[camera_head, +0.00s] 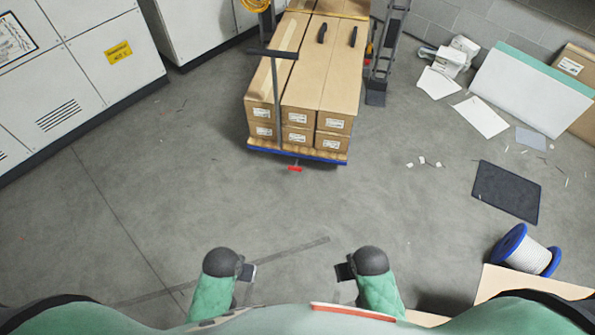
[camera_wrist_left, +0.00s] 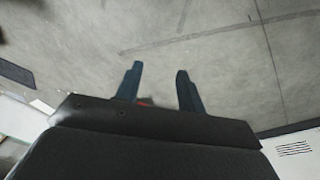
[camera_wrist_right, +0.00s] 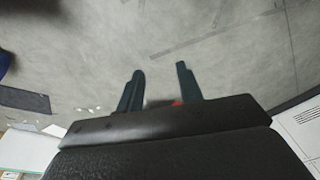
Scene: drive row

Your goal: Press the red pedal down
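The red pedal (camera_head: 295,169) is small and sticks out low at the near edge of a blue-edged cart (camera_head: 300,154) loaded with long cardboard boxes. My left gripper (camera_head: 248,272) and my right gripper (camera_head: 343,271) are near the bottom of the head view, well short of the cart and apart from the pedal. In the left wrist view the left fingers (camera_wrist_left: 160,85) stand apart with nothing between them except floor and a bit of red far behind. In the right wrist view the right fingers (camera_wrist_right: 158,85) are also apart and empty, with a bit of red behind.
Light cabinets (camera_head: 80,65) stand at the left. A grey upright frame (camera_head: 385,50) stands right of the cart. At the right lie papers (camera_head: 482,116), a dark mat (camera_head: 506,192) and a blue-and-white spool (camera_head: 525,252). Floor between me and the cart is clear.

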